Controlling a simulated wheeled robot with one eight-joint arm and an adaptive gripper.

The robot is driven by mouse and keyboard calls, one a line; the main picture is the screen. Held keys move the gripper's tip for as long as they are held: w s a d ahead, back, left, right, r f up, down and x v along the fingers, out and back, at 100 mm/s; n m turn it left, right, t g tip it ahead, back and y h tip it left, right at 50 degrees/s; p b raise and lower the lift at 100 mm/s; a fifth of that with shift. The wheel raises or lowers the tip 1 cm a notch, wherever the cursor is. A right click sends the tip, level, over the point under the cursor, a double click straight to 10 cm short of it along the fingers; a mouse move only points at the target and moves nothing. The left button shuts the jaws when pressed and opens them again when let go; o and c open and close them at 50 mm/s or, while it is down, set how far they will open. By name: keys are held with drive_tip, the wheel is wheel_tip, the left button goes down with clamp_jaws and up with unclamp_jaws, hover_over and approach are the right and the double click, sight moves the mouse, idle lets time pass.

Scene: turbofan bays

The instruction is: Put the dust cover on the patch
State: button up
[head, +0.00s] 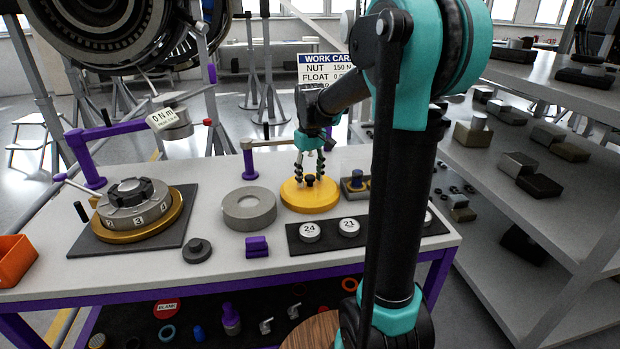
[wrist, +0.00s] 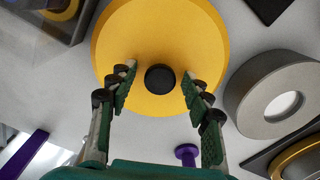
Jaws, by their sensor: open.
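The dust cover appears to be the yellow round disc (head: 297,201) with a black knob (head: 310,181) at its centre, lying flat on the bench. My gripper (head: 310,172) is over the disc, pointing down. In the wrist view my gripper (wrist: 159,76) is open, with one finger on each side of the black knob (wrist: 160,78) and a gap on both sides. The yellow disc (wrist: 160,30) fills the upper middle there. I cannot tell for sure which surface is the patch.
A grey ring (head: 249,207) stands close left of the disc. A black strip (head: 330,245) with numbered discs lies in front. A purple post (head: 249,160) stands behind. A grey hub on a gold ring (head: 135,230) sits on a dark mat at left. Shelves (head: 540,200) stand right.

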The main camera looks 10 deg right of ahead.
sight(310, 176)
wheel_tip(310, 176, up, 12)
drive_tip(key=shift+f, duration=0.2)
idle(0.7)
